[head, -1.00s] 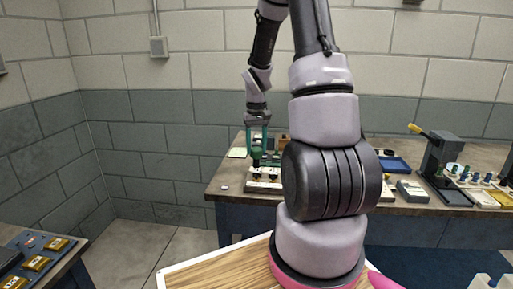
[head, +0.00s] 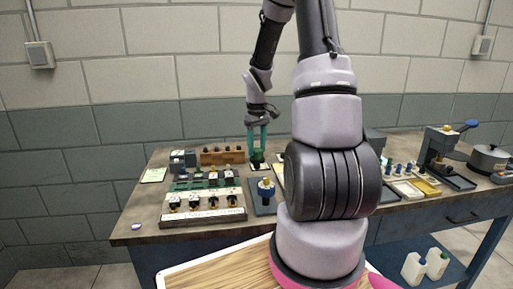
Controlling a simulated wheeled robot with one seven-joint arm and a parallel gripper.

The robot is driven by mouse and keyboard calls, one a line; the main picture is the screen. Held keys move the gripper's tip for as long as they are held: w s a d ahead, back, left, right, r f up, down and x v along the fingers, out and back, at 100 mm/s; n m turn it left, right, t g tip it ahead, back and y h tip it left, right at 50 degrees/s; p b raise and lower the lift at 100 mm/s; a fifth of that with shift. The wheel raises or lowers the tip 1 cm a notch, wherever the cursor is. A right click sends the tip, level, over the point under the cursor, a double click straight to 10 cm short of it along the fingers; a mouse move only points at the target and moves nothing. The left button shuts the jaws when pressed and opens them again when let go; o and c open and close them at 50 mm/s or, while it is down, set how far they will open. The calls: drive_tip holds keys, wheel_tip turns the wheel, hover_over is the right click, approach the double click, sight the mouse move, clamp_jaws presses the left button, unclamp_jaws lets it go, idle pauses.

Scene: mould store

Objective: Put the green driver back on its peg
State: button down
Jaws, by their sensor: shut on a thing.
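My gripper (head: 257,152) hangs down over the back half of the bench, with green-teal fingers. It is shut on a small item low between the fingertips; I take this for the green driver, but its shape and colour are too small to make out. A wooden rack (head: 222,156) with a row of holes or pegs stands just left of the gripper at the back. I cannot tell which peg is the driver's.
On the bench (head: 140,222), a white-fronted block (head: 203,217) with several dark fittings stands at front left, a green tray (head: 180,185) behind it. A dark plate (head: 262,206) lies right of it. A press (head: 436,155) and pot (head: 489,158) stand at right. My arm hides the middle.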

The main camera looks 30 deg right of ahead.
sight(260, 158)
drive_tip(key=shift+d, duration=0.4)
drive_tip(key=shift+d+f, duration=0.25)
drive_tip(key=shift+f, duration=2.35)
drive_tip(key=shift+f, duration=1.2)
unclamp_jaws()
idle(0.3)
drive_tip(key=shift+r, duration=3.8)
